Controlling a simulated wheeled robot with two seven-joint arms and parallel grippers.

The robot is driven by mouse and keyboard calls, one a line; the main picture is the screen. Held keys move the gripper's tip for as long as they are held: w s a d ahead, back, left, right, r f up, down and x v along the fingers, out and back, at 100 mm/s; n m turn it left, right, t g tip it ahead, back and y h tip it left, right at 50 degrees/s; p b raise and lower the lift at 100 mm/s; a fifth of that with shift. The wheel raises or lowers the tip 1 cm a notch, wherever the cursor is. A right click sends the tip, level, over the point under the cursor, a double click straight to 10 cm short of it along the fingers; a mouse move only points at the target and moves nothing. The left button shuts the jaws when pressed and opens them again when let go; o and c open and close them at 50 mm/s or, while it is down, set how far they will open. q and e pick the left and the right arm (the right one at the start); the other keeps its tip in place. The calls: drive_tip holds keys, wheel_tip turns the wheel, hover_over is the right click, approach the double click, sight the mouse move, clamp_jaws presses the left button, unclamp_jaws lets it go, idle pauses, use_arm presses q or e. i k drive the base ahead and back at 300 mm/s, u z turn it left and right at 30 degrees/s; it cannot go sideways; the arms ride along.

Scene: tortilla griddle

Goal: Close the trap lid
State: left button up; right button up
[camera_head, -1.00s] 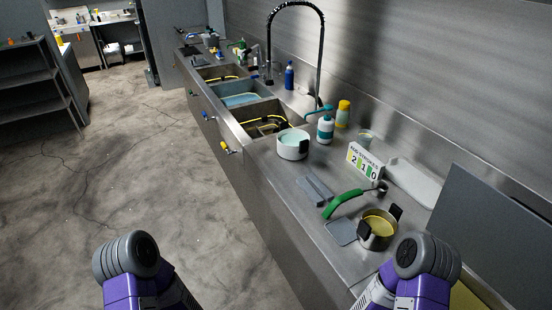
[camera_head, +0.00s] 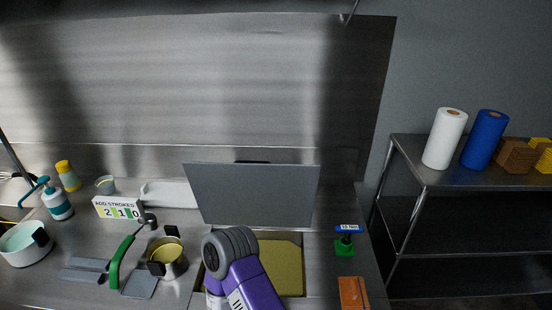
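The trap lid (camera_head: 252,192) is a flat grey panel standing open, tilted up against the back of the steel counter. In front of it is the trap opening with a yellowish surface (camera_head: 284,262) inside. A purple arm link of mine with a grey rounded joint covers the left part of the opening. Neither gripper's fingers show in the head view, so their state is hidden.
Left of the trap are a small pot (camera_head: 167,258), a green-handled tool (camera_head: 120,262), a number sign (camera_head: 118,208) and a white pot (camera_head: 24,244). Right are a green-based item (camera_head: 344,246) and an orange box (camera_head: 353,292). A shelf (camera_head: 424,181) holds paper rolls.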

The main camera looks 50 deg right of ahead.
sight(255, 193)
drive_tip(key=z, duration=1)
drive_tip(key=k, duration=0.3)
drive_tip(key=u, duration=0.65)
drive_tip(key=i, duration=0.15)
drive_tip(key=z, duration=0.45)
